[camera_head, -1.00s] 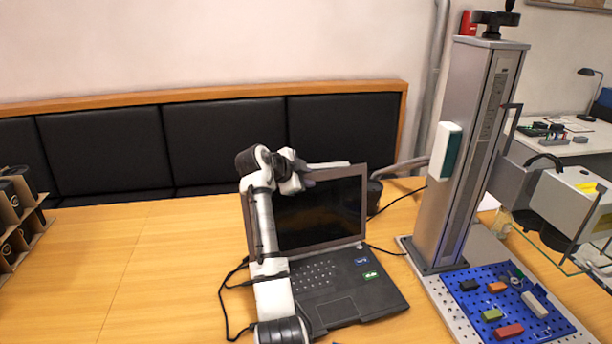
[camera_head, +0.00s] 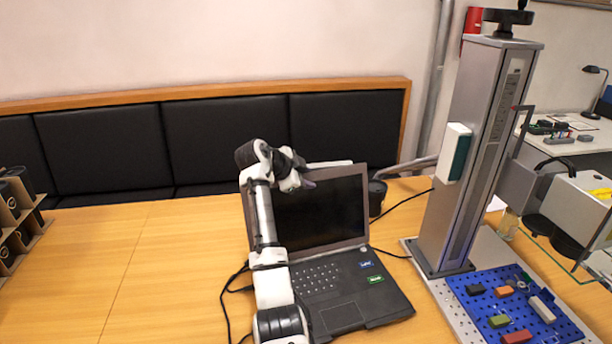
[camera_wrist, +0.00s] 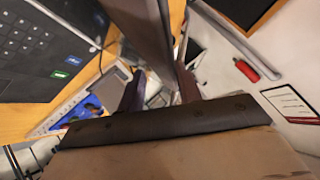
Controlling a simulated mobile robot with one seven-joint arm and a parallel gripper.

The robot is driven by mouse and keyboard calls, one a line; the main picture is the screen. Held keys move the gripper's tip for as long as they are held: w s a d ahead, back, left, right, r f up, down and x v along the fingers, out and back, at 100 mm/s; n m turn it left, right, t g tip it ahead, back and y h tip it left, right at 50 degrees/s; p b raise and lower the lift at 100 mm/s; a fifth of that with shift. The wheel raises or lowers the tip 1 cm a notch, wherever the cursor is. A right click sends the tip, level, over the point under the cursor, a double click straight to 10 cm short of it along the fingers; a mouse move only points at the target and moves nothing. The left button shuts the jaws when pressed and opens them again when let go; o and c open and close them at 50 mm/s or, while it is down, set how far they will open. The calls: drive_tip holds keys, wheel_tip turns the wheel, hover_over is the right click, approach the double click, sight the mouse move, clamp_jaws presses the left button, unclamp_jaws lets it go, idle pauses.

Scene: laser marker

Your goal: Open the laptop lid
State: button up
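The laptop (camera_head: 345,318) stands on the wooden table, its keyboard facing up. Its lid (camera_head: 322,212) is raised steeply, with the dark screen showing. My arm covers the lid's left part and some of the base. In the head view my gripper (camera_head: 308,184) is at the upper part of the lid, and its fingers are small there. In the wrist view the two fingers of my gripper (camera_wrist: 160,88) stand apart. The lid's edge (camera_wrist: 148,28) runs down between them; whether either finger touches it I cannot tell. The keyboard (camera_wrist: 28,38) shows at the upper left.
A tall laser marker column (camera_head: 470,150) stands right of the laptop, with a blue pegboard (camera_head: 478,308) holding small coloured blocks before it. Black cables lie beside the laptop. A divided box (camera_head: 18,225) is at the far left.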

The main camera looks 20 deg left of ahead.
drive_tip(key=shift+f, duration=0.2)
drive_tip(key=b+v, duration=0.4)
drive_tip(key=v, duration=1)
